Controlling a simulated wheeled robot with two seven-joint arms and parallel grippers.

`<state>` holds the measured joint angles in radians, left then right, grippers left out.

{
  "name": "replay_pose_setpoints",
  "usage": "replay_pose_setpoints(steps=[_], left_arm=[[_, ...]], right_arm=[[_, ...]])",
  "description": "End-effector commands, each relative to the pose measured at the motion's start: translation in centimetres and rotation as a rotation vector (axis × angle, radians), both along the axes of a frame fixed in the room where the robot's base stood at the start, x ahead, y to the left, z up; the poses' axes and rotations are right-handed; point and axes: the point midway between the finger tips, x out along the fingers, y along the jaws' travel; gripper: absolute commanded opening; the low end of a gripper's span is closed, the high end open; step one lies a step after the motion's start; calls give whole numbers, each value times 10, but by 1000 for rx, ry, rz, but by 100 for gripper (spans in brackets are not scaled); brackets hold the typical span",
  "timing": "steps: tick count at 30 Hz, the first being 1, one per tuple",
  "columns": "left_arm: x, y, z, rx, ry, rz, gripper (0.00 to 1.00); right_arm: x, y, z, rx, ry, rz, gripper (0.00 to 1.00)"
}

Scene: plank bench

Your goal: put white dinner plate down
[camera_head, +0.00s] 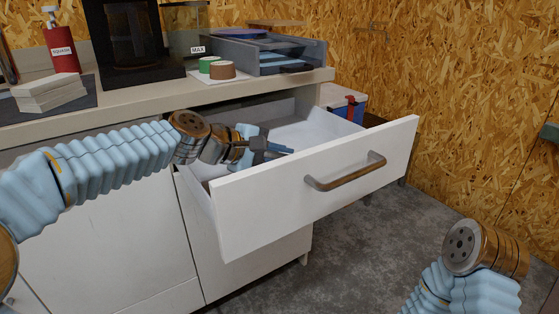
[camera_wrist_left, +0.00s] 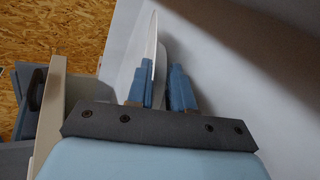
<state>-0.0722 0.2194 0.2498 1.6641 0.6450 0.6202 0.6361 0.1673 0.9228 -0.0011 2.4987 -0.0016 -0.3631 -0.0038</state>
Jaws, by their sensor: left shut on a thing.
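My left gripper (camera_head: 276,148) reaches into the open white drawer (camera_head: 318,190), with its fingers just behind the drawer front. In the left wrist view the gripper (camera_wrist_left: 162,82) is shut on the white dinner plate (camera_wrist_left: 153,48), which shows as a thin pale edge standing up between the blue fingers. Most of the plate is hidden in that view. In the head view I cannot clearly tell the plate from the pale drawer interior. My right wrist shows at the lower right of the head view, but its fingers are out of frame.
The countertop (camera_head: 130,98) above holds a red bottle (camera_head: 60,45), a stack of white blocks (camera_head: 48,90), tape rolls (camera_head: 221,70) and a grey tray (camera_head: 290,53). The floor (camera_head: 375,240) at right is clear.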

Motion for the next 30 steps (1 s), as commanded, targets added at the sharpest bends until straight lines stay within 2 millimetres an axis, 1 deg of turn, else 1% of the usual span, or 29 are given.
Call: replay_pose_setpoints(steps=[6,9,10,14,15,22,25,28,30], left_arm=[[0,0,1,-1,-3,0,0],[0,0,-2,-1,-3,0,0],[0,0,-2,-1,-3,0,24],[0,0,-1,-1,-3,0,44],[0,0,-1,-1,-3,0,47],[0,0,-1,0,-3,1,47],[0,1,4,-1,-4,1,47],[-6,12,8,0,-5,4,47],[-13,23,14,0,-6,4,47]], right_arm=[[0,0,0,0,-1,0,99],[1,-1,-3,-1,-1,-2,99],[1,-1,-2,-1,-1,-2,99],[0,-1,-1,-1,0,-1,99],[0,-1,-1,-1,0,-1,99],[0,-1,-1,-1,0,-1,99],[0,0,2,0,0,0,99],[0,0,0,0,0,0,99],[0,0,0,0,-1,0,99]])
